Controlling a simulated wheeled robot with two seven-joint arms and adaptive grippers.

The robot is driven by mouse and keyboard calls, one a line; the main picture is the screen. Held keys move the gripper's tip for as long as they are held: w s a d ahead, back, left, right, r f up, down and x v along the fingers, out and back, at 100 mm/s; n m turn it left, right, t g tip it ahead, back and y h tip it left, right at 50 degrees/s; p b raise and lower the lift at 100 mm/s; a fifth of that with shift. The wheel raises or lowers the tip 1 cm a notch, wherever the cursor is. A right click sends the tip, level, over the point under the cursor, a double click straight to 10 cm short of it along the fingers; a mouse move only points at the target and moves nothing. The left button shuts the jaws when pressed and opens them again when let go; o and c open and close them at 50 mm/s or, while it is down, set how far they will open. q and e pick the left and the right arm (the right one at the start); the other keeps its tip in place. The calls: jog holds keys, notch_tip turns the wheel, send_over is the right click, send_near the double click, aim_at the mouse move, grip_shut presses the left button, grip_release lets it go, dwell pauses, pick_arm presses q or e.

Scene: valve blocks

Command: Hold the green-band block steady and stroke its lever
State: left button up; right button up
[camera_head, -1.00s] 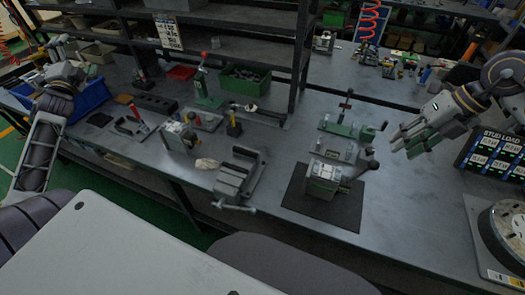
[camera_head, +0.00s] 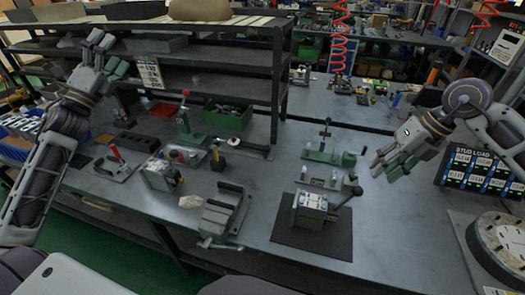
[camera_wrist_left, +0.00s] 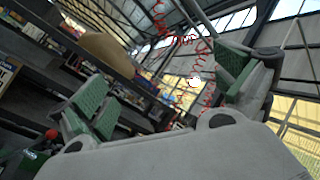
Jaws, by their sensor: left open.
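The block with a greenish band (camera_head: 310,211) stands upright on a dark mat (camera_head: 290,238) on the bench. Its lever ends in a dark knob (camera_head: 357,190) and slants up to the right. My left gripper (camera_head: 106,54) is open and empty, raised at the far left in front of the shelf, far from the block. In the left wrist view, its green-padded fingers (camera_wrist_left: 165,92) are wide apart with nothing between them. My right gripper (camera_head: 384,170) looks open and empty, above and to the right of the block, apart from the lever.
A vise (camera_head: 222,218) stands left of the mat. Another block (camera_head: 160,175) and a red-handled toggle clamp (camera_head: 118,165) stand further left. A green fixture (camera_head: 325,155) is behind the mat. The shelf (camera_head: 225,85) rises at the back left. A round dial (camera_head: 500,245) is at right.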

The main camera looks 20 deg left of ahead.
pick_arm(q)
jog(key=w+d+f+m+g+h, duration=0.45)
jog(key=d+f+m+h, duration=0.4)
jog(key=d, duration=0.45)
jog(key=m+g+h, duration=0.3)
jog(key=m+g, duration=1.3)
jog(key=m, duration=0.1)
send_near(302, 197)
jog(key=a+r, duration=0.2)
jog(key=a, duration=0.2)
jog(key=shift+s+d+y, duration=0.2)
jog(key=shift+s+y, duration=0.05)
jog(key=shift+s, duration=0.2)
jog(key=shift+d+f, duration=0.1)
jog(key=shift+x, duration=6.75)
jog(key=shift+s, duration=0.1)
jog(key=shift+c, duration=0.3)
